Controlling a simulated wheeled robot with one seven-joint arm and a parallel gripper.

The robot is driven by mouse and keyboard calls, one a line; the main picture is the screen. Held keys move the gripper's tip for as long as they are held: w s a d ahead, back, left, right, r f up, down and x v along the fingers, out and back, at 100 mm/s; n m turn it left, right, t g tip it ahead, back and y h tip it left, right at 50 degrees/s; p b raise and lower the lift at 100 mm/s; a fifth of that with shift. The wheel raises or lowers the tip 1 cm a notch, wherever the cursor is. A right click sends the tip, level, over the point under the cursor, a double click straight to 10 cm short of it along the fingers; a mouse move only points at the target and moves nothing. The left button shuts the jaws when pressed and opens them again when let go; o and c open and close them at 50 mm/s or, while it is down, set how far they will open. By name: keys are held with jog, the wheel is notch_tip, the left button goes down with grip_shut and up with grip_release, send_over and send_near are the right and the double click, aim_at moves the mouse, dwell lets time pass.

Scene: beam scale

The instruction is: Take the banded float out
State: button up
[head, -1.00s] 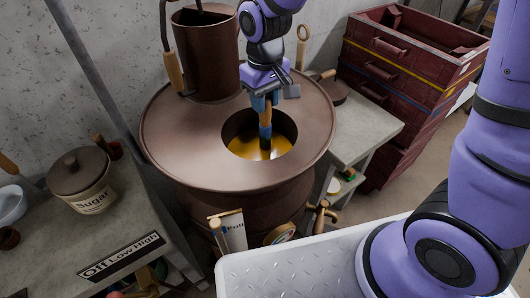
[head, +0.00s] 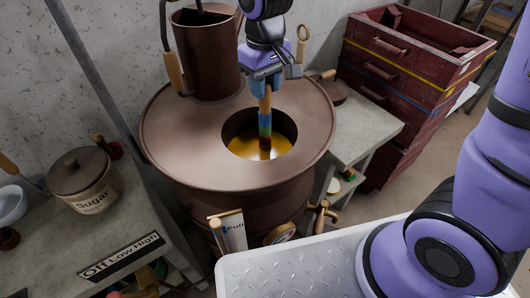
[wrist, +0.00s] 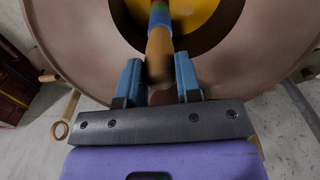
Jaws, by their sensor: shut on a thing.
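The banded float (head: 265,122) is a slim wooden rod with blue, green, red and dark bands. It stands near upright over the round opening of a brown drum (head: 185,150) with yellow-orange liquid (head: 245,147) inside. My gripper (head: 265,84) is above the opening, shut on the float's plain wooden upper end. In the wrist view the float (wrist: 159,45) runs from between my blue fingers (wrist: 160,82) toward the yellow liquid. I cannot tell whether its lower end still touches the liquid.
A tall brown pot (head: 205,55) stands on the drum's rim behind left. A sugar jar (head: 85,180) is on the left counter. A small grey table (head: 365,125) and stacked red crates (head: 400,80) stand right. A white tray (head: 300,265) is in front.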

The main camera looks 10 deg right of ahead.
notch_tip(320, 180, up, 14)
dwell(1.6)
